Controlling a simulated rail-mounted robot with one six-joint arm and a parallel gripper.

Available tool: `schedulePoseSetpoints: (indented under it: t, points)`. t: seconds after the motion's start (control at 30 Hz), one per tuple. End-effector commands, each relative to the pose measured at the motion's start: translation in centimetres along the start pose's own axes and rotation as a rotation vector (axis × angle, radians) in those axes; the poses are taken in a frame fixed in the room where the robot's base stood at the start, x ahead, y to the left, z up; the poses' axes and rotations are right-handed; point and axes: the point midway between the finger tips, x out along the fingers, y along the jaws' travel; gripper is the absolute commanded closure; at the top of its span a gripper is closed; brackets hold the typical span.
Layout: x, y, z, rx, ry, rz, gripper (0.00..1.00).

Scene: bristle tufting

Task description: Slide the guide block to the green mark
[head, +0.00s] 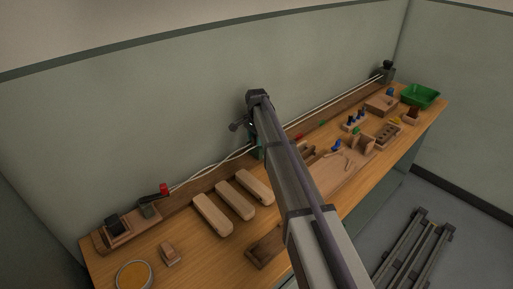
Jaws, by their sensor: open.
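My arm reaches across the bench towards the back wall. My gripper (240,126) shows small and dark at its far end, left of the arm, above the back edge of the bench; it is open with nothing visible in it. A small green spot (322,123), possibly the green mark, lies along the wooden back strip (345,109), right of the arm. A red spot (299,136) lies to its left. A dark green piece (257,152) is partly hidden by the arm, below my gripper; I cannot tell whether it is the guide block.
Pale cords (208,172) run along the back strip. A red-tipped lever (163,190) stands at the left. Several pale wooden brush bodies (235,200) lie left of the arm. A green bin (420,97), blocks and small tools crowd the right. My arm hides the bench's middle.

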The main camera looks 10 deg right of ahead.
Motion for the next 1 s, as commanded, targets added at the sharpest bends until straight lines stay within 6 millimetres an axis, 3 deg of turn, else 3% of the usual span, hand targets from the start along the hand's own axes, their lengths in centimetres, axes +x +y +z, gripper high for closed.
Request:
schedulePoseSetpoints:
  t: [0.23, 0.67, 1.0]
  points:
    - [-0.06, 0.00, 0.00, 0.000, 0.000, 0.000, 0.59]
    - [-0.05, 0.00, 0.01, 0.000, 0.000, 0.000, 1.00]
    - [-0.04, 0.01, 0.00, 0.000, 0.000, 0.000, 1.00]
